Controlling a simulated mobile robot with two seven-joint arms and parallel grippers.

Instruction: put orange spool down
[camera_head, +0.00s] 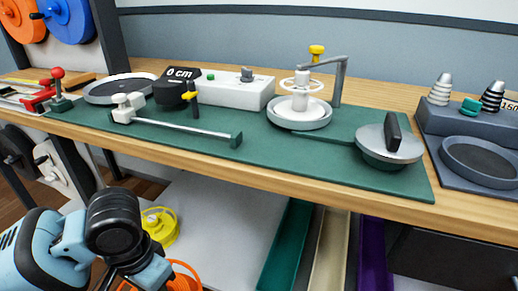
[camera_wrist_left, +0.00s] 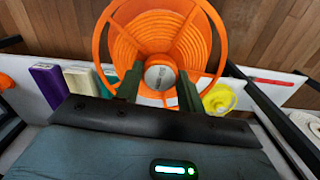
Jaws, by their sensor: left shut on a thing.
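The orange spool (camera_wrist_left: 128,45) fills the upper middle of the left wrist view, with its ribbed disc, open rim and silver hub facing the camera. My left gripper (camera_wrist_left: 158,88) is shut on it, with one dark finger on each side of the hub. In the head view only part of the orange spool (camera_head: 182,284) shows at the bottom edge, beside my left wrist and below the workbench top. The fingertips are mostly hidden there. My right gripper is in neither view.
A yellow spool (camera_head: 160,226) rests on the pale lower shelf (camera_head: 215,205), close to the held spool. Teal, cream and purple strips lie right of it. Above is the wooden workbench (camera_head: 300,185) with a green mat and devices. Blue (camera_head: 70,18) and orange (camera_head: 20,18) spools hang upper left.

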